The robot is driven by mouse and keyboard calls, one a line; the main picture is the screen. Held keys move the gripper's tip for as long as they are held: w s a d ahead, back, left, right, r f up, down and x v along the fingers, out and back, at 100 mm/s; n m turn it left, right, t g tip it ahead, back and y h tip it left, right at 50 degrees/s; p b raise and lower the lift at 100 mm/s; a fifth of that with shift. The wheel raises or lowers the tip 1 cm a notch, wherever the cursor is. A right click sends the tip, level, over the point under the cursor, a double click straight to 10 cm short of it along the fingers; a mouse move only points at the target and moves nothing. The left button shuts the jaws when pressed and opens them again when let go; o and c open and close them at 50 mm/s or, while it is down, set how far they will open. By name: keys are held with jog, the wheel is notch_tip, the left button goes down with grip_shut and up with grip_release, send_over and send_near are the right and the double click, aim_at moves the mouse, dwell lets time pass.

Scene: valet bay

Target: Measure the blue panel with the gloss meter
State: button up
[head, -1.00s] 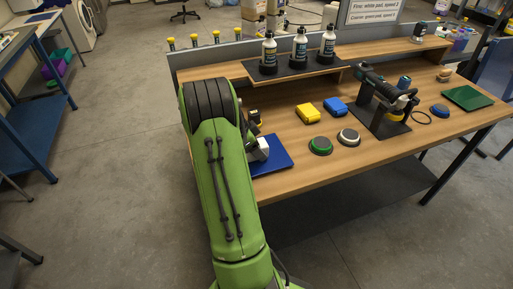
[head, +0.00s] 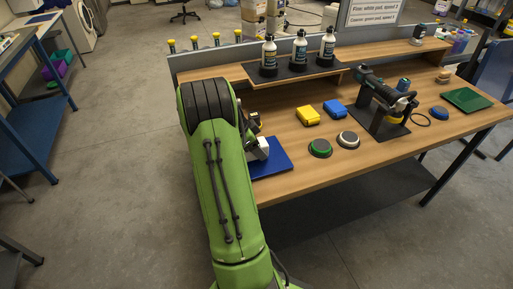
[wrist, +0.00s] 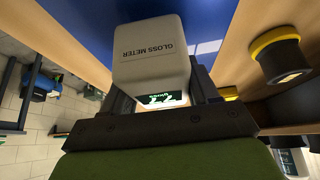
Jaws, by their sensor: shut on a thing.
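The gloss meter (wrist: 152,50) is a pale grey box with its name printed on top and a small lit display with green marks, too blurred to read. My gripper (wrist: 162,92) is shut on it, one finger on each side. The blue panel (wrist: 85,15) lies flat beyond the meter in the wrist view. In the head view, the panel (head: 273,160) lies at the table's left front, and the meter (head: 262,148) is at its left part, on or just above it. The contact between them is hidden. My arm covers the panel's left side.
On the wooden table stand a yellow block (head: 307,116), a blue block (head: 335,108), a green-rimmed pad (head: 320,148), a grey pad (head: 348,140) and a polisher (head: 385,100) on its stand. Several bottles stand on the raised shelf (head: 325,70). A green panel (head: 467,99) lies far right.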

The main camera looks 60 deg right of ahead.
aim_at(262, 141)
jog(key=shift+r+p, duration=1.55)
jog(key=shift+r, duration=1.2)
jog(key=shift+f, duration=0.1)
